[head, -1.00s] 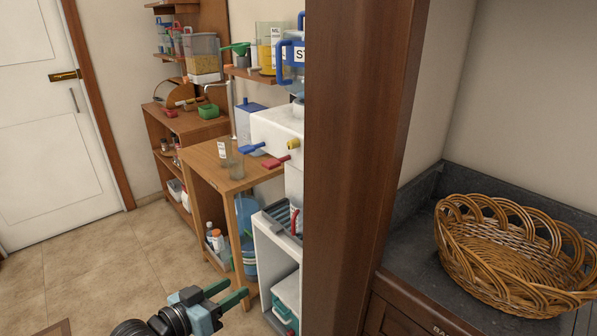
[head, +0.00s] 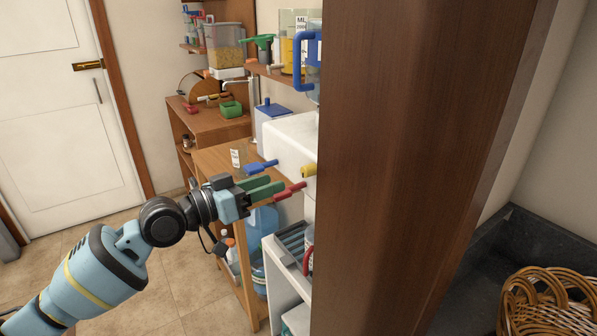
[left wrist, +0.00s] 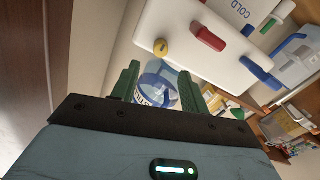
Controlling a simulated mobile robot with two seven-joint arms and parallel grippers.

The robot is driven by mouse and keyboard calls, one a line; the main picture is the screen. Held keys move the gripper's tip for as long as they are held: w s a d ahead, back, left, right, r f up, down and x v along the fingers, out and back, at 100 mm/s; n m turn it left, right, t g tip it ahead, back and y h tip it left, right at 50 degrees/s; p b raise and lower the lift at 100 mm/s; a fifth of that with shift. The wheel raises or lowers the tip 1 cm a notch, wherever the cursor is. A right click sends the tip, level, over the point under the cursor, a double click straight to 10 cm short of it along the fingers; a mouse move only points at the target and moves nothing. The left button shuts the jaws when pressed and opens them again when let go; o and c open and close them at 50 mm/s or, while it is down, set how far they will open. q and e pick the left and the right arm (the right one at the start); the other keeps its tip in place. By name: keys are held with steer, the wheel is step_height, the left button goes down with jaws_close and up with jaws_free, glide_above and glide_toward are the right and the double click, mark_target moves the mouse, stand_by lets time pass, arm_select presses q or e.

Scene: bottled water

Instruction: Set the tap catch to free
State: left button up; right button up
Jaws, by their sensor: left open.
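A white water dispenser (head: 290,142) carries a blue tap lever (head: 262,167), a red tap lever (head: 290,190) and a yellow knob (head: 309,170). In the left wrist view the yellow knob (left wrist: 161,48), red lever (left wrist: 208,38) and blue lever (left wrist: 262,73) stand out from the white front (left wrist: 185,22). I cannot tell for sure which part is the catch. My left gripper (head: 275,187) has green fingers, open and empty, in front of the dispenser near the red lever. In the left wrist view the gripper (left wrist: 158,85) is apart from all three. My right gripper is not in view.
A brown wooden upright (head: 400,170) stands close on the right and hides part of the dispenser. A wooden stand (head: 215,160) holds a glass (head: 237,158). A blue bottle (head: 262,228) is below. Tiled floor (head: 190,295) is open at front left.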

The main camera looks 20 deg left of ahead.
mark_target(303, 172)
arm_select(q)
steer(key=p+x, duration=0.1)
steer(key=x, duration=0.6)
steer(key=shift+w+d, duration=0.2)
steer(key=shift+w, duration=0.1)
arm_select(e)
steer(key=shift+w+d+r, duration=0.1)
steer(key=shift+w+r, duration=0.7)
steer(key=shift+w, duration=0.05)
arm_select(q)
jaws_close()
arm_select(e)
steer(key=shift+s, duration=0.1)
